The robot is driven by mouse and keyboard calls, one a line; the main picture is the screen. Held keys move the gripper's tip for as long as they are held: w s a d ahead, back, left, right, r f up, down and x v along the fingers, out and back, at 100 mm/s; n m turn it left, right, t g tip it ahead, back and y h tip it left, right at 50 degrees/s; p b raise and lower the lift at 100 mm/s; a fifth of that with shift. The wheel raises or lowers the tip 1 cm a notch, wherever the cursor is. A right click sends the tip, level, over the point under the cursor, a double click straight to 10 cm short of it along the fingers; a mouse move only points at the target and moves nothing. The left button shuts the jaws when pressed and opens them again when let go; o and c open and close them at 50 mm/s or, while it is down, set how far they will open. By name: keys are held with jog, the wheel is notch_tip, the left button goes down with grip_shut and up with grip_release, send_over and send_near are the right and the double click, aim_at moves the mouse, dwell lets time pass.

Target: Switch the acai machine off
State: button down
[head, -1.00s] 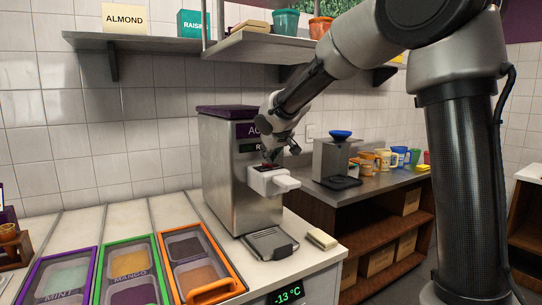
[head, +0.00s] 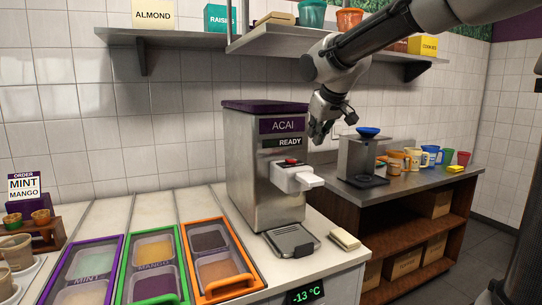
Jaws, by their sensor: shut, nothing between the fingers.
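The acai machine (head: 245,170) is a steel box with a purple top, standing on the counter in the head view. Its front bears a purple ACAI label and a dark display (head: 285,142) reading READY. Below the display is a white dispenser block (head: 292,178) with a red spot (head: 291,161) on top and a white handle sticking out to the right. My gripper (head: 318,136) is shut and empty, to the right of the display and above the handle, apart from the block. Its fingertips are small and dark here.
A drip tray (head: 292,241) and a pale folded cloth (head: 344,239) lie before the machine. Coloured topping bins (head: 217,285) stand at left. A grey blender-like device with a blue bowl (head: 368,131) and several cups are at right. A shelf (head: 290,38) hangs above my gripper.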

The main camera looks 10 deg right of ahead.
jog(key=s+d+f+m+g, duration=0.1)
jog(key=s+d+f, duration=0.3)
jog(key=s, duration=0.6)
jog(key=s+d+f+m+g, duration=0.1)
jog(key=s+d+f, duration=0.3)
jog(key=s, duration=0.7)
jog(key=s+d+f+m+g, duration=0.1)
jog(key=s+d+f, duration=0.3)
jog(key=s, duration=0.7)
jog(key=shift+d+f+m+g+h, duration=0.3)
jog(key=shift+d+m, duration=0.4)
jog(key=shift+d, duration=0.35)
